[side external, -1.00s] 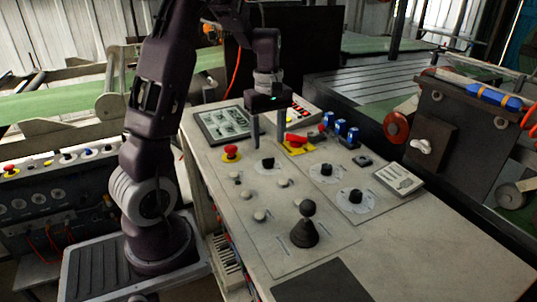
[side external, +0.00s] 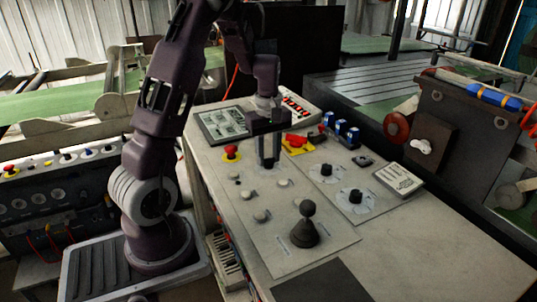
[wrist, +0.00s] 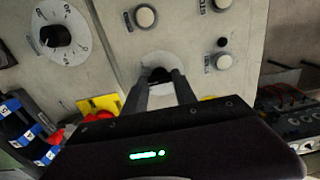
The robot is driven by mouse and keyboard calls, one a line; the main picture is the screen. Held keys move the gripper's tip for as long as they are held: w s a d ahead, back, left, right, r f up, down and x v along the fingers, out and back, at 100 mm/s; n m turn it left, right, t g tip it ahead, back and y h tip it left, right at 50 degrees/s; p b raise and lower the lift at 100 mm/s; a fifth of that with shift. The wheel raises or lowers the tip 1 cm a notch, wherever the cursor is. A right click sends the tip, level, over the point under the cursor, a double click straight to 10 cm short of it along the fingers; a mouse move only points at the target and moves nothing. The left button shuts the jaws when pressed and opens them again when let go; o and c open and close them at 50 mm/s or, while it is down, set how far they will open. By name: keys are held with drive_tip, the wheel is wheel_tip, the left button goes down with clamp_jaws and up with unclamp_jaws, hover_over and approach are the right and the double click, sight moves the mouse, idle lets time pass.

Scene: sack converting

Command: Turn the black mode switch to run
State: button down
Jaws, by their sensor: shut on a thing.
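The black mode switch (wrist: 158,74) is a small black knob on a round pale plate on the grey control panel. In the wrist view my gripper (wrist: 160,77) has its two fingers on either side of the knob, shut on it. In the side view my gripper (side external: 267,164) points straight down at the panel, and its fingers hide most of the knob. The knob's pointer and the markings around it cannot be read.
Two black dial knobs (side external: 326,170) (side external: 355,196) sit to the right. A red mushroom button (side external: 231,152) is on the left, and a red handle on a yellow plate (side external: 297,144) stands close behind. White buttons (side external: 260,216) and a black joystick (side external: 305,229) are in front.

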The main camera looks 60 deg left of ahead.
drive_tip(key=m, duration=0.4)
drive_tip(key=shift+m, duration=2.4)
drive_tip(key=c, duration=1)
unclamp_jaws()
drive_tip(key=shift+r, duration=0.15)
